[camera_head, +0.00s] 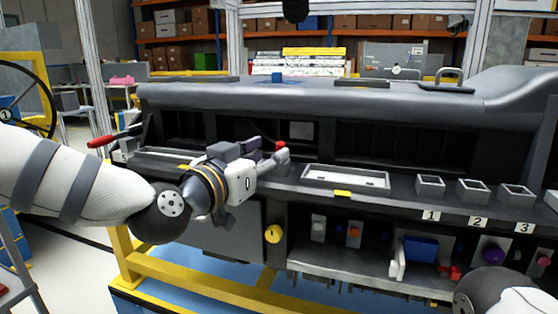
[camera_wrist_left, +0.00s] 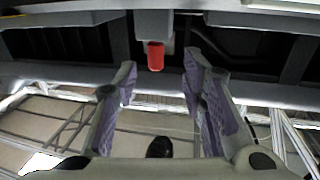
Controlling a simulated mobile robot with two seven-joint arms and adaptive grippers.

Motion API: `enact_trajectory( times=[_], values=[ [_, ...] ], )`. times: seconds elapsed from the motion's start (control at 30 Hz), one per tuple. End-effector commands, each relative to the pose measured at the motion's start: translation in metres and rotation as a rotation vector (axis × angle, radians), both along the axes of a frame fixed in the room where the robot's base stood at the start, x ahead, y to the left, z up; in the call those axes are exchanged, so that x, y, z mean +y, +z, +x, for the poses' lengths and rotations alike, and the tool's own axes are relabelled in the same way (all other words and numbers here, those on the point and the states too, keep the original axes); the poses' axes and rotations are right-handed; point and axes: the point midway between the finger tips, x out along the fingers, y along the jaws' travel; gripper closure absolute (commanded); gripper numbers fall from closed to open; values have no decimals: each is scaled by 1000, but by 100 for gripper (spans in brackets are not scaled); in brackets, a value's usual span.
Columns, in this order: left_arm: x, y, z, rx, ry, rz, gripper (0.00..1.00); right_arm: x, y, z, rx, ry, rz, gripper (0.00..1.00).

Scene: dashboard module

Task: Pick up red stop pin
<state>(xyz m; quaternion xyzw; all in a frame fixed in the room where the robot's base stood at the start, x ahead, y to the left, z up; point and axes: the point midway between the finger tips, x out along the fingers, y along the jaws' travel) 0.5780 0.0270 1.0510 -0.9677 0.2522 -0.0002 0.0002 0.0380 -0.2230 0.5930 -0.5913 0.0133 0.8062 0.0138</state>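The red stop pin (camera_head: 281,145) shows as a small red tip at the dashboard's front ledge, just past my left gripper (camera_head: 274,160). In the left wrist view the pin (camera_wrist_left: 155,56) is a short red cylinder under a grey block. It lies ahead of the left gripper (camera_wrist_left: 160,72), between the lines of its two fingers. The fingers with purple pads stand apart with nothing between them. The pin appears clear of both fingers. Part of my right arm shows at the lower right of the head view, but its gripper is out of frame.
The grey dashboard (camera_head: 330,97) spans the middle. A white-rimmed tray (camera_head: 345,179) sits right of the gripper, with several small square bins such as bin 1 (camera_head: 430,186) further right. A lower shelf (camera_head: 370,283) holds coloured parts. A red-handled lever (camera_head: 101,141) is at the left.

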Motion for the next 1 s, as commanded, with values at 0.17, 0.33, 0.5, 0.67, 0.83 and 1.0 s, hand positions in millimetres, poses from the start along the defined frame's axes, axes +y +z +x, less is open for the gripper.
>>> enact_trajectory(
  times=[0.17, 0.33, 0.5, 0.67, 0.83, 1.0],
  values=[
    [-21, 1, 28, 0, 0, -1, 62, 0, -3, -2, 8, 0, 0, 60],
    [-28, 2, 41, 2, 0, -1, 62, 0, -4, -4, 13, 0, 0, 60],
    [-28, 3, 40, 0, 0, -1, 62, 0, -4, -3, 12, 1, 0, 60],
    [-28, 3, 40, 0, 0, -1, 98, 0, -4, -3, 11, 1, 0, 60],
    [-28, 2, 40, 1, 0, 0, 100, 0, -4, -3, 11, 1, 0, 60],
    [-28, 3, 40, 1, 0, 0, 100, 0, -4, -3, 11, 1, 0, 60]
  ],
)
